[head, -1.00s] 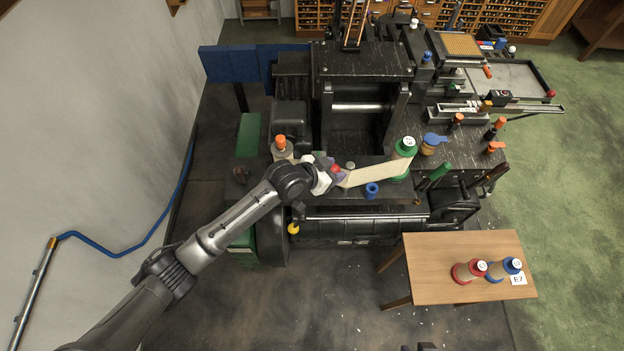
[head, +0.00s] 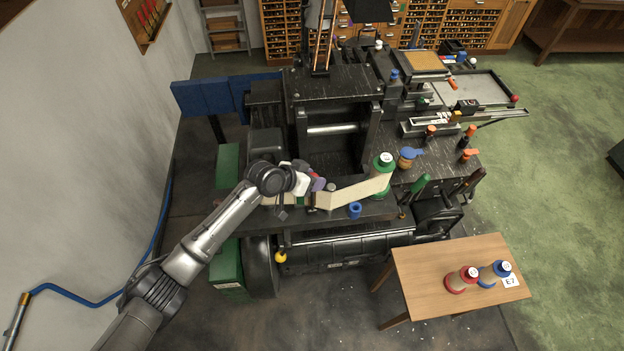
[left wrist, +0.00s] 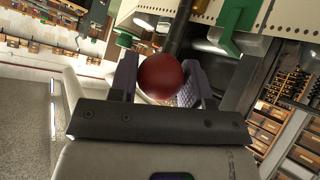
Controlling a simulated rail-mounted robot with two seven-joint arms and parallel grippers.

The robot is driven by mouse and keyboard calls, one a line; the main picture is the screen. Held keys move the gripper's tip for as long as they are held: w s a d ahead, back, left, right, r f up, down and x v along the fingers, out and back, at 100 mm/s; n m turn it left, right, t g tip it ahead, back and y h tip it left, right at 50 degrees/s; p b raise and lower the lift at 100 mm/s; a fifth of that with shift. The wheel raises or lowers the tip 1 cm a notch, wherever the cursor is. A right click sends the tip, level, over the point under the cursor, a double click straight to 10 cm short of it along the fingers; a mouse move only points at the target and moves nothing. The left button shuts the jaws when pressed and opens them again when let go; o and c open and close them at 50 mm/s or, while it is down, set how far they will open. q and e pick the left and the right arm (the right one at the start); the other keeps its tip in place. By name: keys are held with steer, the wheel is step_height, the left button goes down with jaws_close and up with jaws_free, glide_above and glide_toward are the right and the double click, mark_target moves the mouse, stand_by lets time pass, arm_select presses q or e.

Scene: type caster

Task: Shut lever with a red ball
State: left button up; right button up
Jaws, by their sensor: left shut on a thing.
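The red ball (left wrist: 160,76) of the lever sits between the two purple fingers of my left gripper (left wrist: 157,84) in the left wrist view. The fingers are shut on it. A dark rod shows behind the ball, apparently the lever's shaft. In the head view my left gripper (head: 316,184) is over the machine's front shelf, to the left of the green spool (head: 383,162) and by the pale paper ribbon (head: 360,190). There the red ball is mostly covered by the gripper and hard to make out. My right gripper is not in view.
Green (head: 421,185) and yellow (head: 281,257) handles are nearby. A wooden table (head: 425,270) with a red spool (head: 461,279) and a blue spool (head: 494,273) stands front right. Green floor at right is mostly clear.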

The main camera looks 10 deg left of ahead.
arm_select(q)
steer(key=o, duration=0.8)
steer(key=shift+a+f, duration=0.15)
steer(key=o, duration=0.5)
steer(key=shift+w, duration=0.15)
steer(key=shift+b+v, duration=1.1)
steer(key=shift+v, duration=5.85)
